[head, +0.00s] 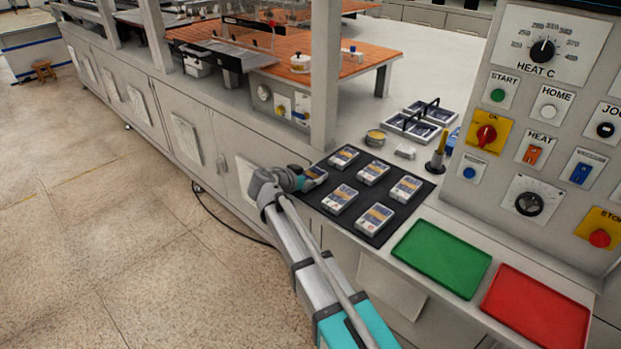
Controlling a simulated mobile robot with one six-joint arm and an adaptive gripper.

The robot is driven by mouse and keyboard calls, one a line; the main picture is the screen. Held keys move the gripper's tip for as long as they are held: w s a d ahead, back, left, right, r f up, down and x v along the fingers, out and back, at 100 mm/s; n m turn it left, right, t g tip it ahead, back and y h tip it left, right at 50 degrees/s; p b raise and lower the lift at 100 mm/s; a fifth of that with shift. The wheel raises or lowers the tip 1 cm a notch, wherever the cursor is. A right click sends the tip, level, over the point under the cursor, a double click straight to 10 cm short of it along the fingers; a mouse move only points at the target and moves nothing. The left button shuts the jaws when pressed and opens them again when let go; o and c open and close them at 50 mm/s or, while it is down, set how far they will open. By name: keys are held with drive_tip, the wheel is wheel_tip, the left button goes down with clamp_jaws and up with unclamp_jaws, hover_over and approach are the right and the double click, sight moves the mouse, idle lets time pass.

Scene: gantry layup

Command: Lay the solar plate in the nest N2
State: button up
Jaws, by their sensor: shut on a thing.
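My gripper (301,181) is at the left edge of a black mat (398,228), at the end of my arm. It is shut on a small flat piece with a dark blue face (317,173), which I take to be the solar plate. The fingertips are mostly hidden, and I cannot tell whether the piece touches the mat. Several pale grey blocks with dark and orange tops, such as this one (374,218), lie in rows on the mat. Two shallow frames with dark blue panels and black handles (413,122) stand behind. I see no readable N2 label.
A green tray (441,258) and a red tray (536,310) lie at the front right. A control panel (545,120) rises at the right. A grey post (325,75) stands behind my gripper. A yellow-topped round tin (375,138) sits behind the mat.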

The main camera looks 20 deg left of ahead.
drive_tip(key=shift+f, duration=0.1)
drive_tip(key=o, duration=1.1)
drive_tip(key=shift+o, duration=0.2)
drive_tip(key=shift+s+r, duration=0.15)
drive_tip(key=shift+r, duration=0.1)
drive_tip(key=p+v, duration=0.4)
drive_tip(key=v, duration=0.7)
drive_tip(key=shift+s+p, duration=0.3)
drive_tip(key=shift+p, duration=0.05)
drive_tip(key=shift+a+r, duration=0.1)
drive_tip(key=shift+r, duration=0.05)
